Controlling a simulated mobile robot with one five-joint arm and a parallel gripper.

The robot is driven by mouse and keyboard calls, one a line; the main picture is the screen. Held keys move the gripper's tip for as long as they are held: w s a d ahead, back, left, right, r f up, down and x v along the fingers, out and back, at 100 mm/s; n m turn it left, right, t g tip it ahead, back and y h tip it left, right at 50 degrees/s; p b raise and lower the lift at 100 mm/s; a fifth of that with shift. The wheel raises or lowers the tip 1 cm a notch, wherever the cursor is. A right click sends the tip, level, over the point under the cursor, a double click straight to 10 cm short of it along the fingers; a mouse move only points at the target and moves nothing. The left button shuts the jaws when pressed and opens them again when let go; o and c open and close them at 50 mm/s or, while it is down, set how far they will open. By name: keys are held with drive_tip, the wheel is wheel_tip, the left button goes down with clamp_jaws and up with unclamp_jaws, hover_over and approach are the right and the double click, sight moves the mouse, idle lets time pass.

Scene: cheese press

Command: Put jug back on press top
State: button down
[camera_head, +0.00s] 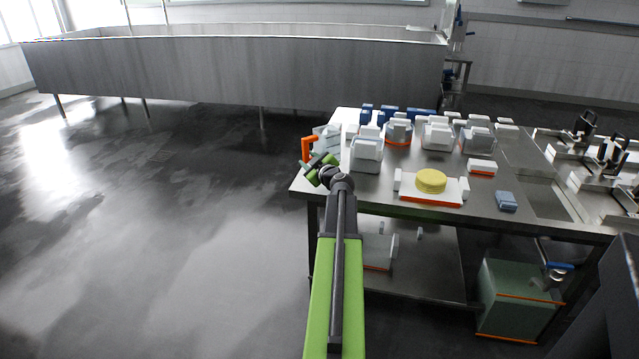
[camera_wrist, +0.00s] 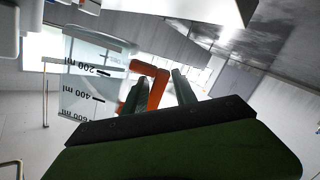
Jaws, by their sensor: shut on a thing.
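The jug (camera_wrist: 95,65) is clear, with an orange handle (camera_wrist: 150,85) and measuring marks that read upside down in the wrist view. In the head view the pale jug (camera_head: 328,139) shows at the left end of the steel table, partly hidden behind my gripper. My gripper (camera_head: 315,165) is shut on the handle, its two fingers (camera_wrist: 158,92) on either side of it in the wrist view. I cannot tell whether the jug touches the table. I cannot tell for sure which surface is the press top; the steel table top (camera_head: 375,187) lies right of the jug.
Several white moulds (camera_head: 367,150) and blue blocks stand on the table. A yellow cheese (camera_head: 431,181) sits on a white board near the front edge, beside a blue block (camera_head: 506,201). Black-handled fittings (camera_head: 612,152) stand at right. The floor at left is clear.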

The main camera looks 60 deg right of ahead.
sight(310, 186)
drive_tip(key=shift+s+d+f+b, duration=0.1)
drive_tip(key=shift+s+f+b, duration=0.05)
drive_tip(key=shift+f+b, duration=3.05)
drive_tip(key=c, duration=1)
unclamp_jaws()
drive_tip(key=shift+f+p, duration=0.3)
drive_tip(key=shift+p, duration=0.25)
drive_tip(key=shift+r, duration=0.1)
drive_tip(key=shift+s+a+r, duration=0.15)
drive_tip(key=shift+s+a, duration=0.05)
drive_tip(key=shift+s, duration=0.05)
drive_tip(key=p+v, duration=0.2)
drive_tip(key=v, duration=0.9)
drive_tip(key=shift+s+a, duration=0.1)
drive_tip(key=shift+a, duration=0.05)
